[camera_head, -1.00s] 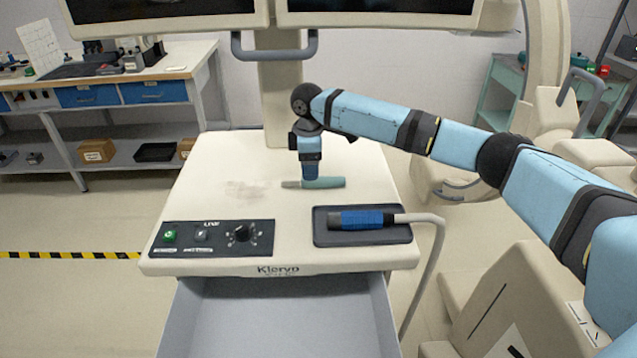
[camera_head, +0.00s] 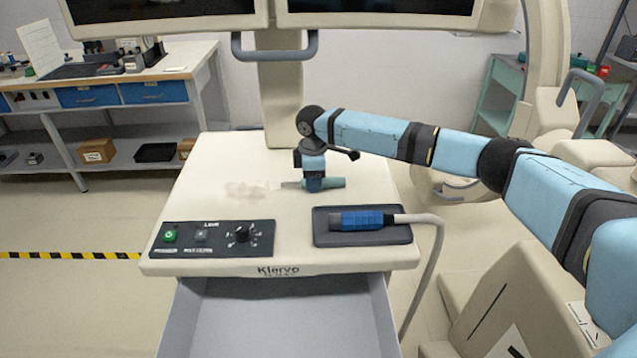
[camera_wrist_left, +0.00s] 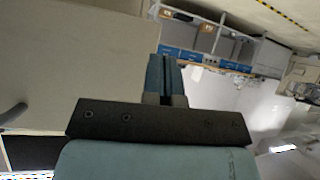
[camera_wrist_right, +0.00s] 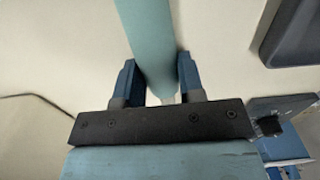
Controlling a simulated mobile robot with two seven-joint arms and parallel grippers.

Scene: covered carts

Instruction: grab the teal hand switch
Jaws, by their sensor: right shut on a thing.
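The teal hand switch (camera_head: 337,183) lies on the cream cart top (camera_head: 215,185), behind the dark tray. My right gripper (camera_head: 314,187) reaches down over it and is shut on its body. In the right wrist view the teal switch (camera_wrist_right: 148,35) runs between the two blue fingers (camera_wrist_right: 155,82), one on each side. My left gripper is outside the head view. In the left wrist view its blue fingers (camera_wrist_left: 164,78) are together, with nothing seen between them.
A blue-gripped handpiece (camera_head: 358,220) with a grey cable rests in the dark tray (camera_head: 330,240) at the cart's front right. A control panel (camera_head: 215,250) is at the front left. An open grey drawer (camera_head: 275,325) juts out below. Monitors (camera_head: 170,15) stand behind.

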